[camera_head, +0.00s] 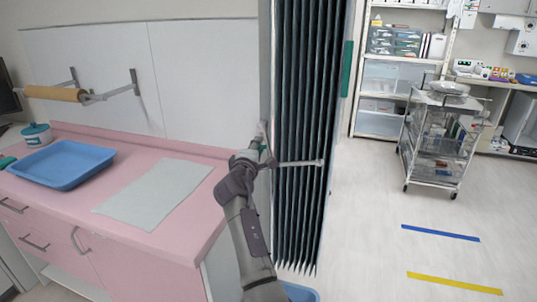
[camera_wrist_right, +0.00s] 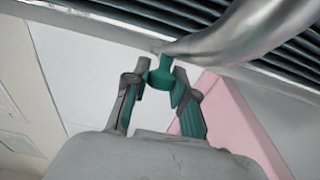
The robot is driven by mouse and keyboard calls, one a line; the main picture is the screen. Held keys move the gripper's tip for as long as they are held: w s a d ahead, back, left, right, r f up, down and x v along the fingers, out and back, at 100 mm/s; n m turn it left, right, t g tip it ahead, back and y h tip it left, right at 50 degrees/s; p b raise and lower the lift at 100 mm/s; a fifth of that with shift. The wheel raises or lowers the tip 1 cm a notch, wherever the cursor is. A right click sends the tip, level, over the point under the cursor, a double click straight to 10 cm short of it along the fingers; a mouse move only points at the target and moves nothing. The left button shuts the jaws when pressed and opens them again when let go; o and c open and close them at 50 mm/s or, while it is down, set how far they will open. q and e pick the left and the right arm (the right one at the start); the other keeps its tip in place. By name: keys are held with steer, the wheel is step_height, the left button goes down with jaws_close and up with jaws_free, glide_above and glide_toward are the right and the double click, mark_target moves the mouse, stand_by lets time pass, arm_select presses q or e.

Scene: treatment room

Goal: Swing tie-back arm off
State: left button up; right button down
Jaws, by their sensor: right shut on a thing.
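The tie-back arm (camera_head: 300,163) is a thin pale metal bar with a rounded tip. It lies across the front of the folded dark pleated curtain (camera_head: 303,110). In the right wrist view the tie-back arm (camera_wrist_right: 235,30) is a thick shiny bar at the top, with a small green knob (camera_wrist_right: 160,73) below it. My right gripper (camera_head: 263,153) is at the bar's left end, beside the curtain's edge. In the wrist view my right gripper (camera_wrist_right: 160,82) is shut on the green knob. The fingers partly hide the knob. My left gripper is not in view.
A pink counter (camera_head: 185,235) with a blue tray (camera_head: 62,163) and a grey mat (camera_head: 155,193) stands at left. A wire cart (camera_head: 440,135) stands at right. The floor right of the curtain, with blue and yellow tape strips, is clear.

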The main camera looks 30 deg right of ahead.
steer(key=shift+w+a, duration=0.5)
steer(key=shift+a, duration=0.2)
steer(key=shift+r, duration=0.1)
steer(key=c, duration=1.4)
jaws_free()
steer(key=o, duration=0.4)
steer(key=shift+w, duration=0.15)
steer(key=shift+o, duration=0.2)
steer(key=shift+d, duration=0.1)
